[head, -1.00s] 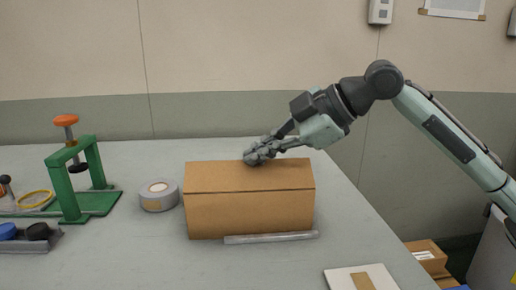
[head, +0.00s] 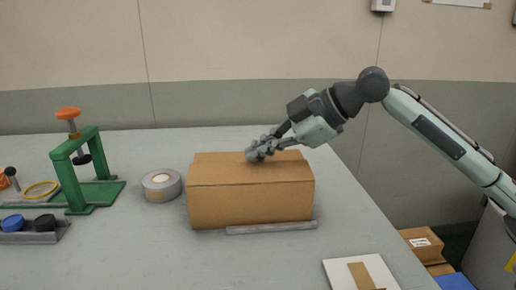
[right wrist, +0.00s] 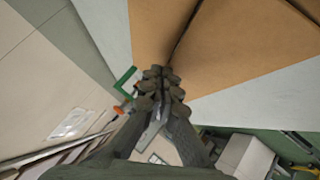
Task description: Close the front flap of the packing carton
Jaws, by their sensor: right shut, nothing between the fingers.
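The brown packing carton (head: 250,207) stands on the grey table in the head view, with its top panels (head: 215,170) folded over and looking about flat. In the right wrist view the carton top (right wrist: 240,50) shows a narrow dark seam between two panels. My right gripper (head: 258,152) is shut and empty at the rear middle of the carton top. In the right wrist view its fingertips (right wrist: 160,84) are together beside the panels' edge; I cannot tell whether they touch. My left gripper is not in view.
A grey tape roll (head: 161,184) lies left of the carton, and a green clamp stand (head: 92,165) is farther left. The table front is mostly clear.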

